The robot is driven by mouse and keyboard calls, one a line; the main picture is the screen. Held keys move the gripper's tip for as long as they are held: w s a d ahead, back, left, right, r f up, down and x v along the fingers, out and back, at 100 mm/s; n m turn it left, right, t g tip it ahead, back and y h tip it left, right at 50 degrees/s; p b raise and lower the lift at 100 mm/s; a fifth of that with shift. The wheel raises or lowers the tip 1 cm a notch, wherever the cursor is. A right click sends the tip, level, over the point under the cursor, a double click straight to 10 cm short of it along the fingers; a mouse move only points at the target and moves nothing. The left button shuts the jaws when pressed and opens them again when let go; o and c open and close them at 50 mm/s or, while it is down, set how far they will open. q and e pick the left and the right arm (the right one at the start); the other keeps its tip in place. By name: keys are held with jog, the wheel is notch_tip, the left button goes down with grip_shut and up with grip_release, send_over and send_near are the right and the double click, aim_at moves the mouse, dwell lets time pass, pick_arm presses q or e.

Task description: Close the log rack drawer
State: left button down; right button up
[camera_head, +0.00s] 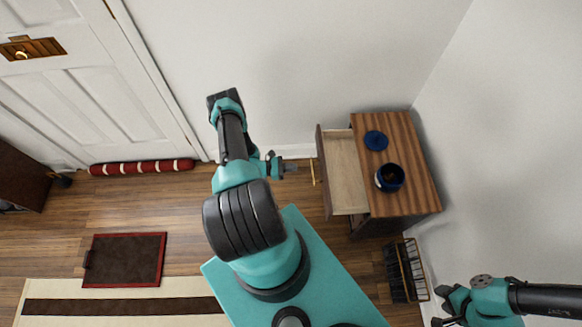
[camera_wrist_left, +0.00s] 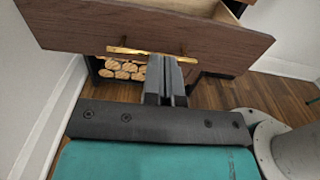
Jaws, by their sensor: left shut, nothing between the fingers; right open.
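The wooden cabinet (camera_head: 420,172) stands against the wall right of centre in the head view. Its drawer (camera_head: 346,178) is pulled out to the left, and its inside looks empty. The drawer's brass bar handle (camera_head: 313,172) is on the outer face; it also shows in the left wrist view (camera_wrist_left: 143,51). My left gripper (camera_head: 292,167) is shut and empty, just left of the handle, pointing at the drawer front (camera_wrist_left: 190,35). I cannot tell whether the fingertips touch the handle. My right gripper (camera_head: 438,306) is open at the lower right, away from the drawer.
A dark blue pot (camera_head: 390,177) and a blue lid (camera_head: 376,140) sit on the cabinet top. Stacked logs (camera_wrist_left: 122,68) show below the drawer. A dark slatted rack (camera_head: 406,270) stands on the floor near my right gripper. A red roll (camera_head: 140,167) lies along the door.

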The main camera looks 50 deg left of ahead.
pick_arm(q)
jog(key=x, duration=1.1)
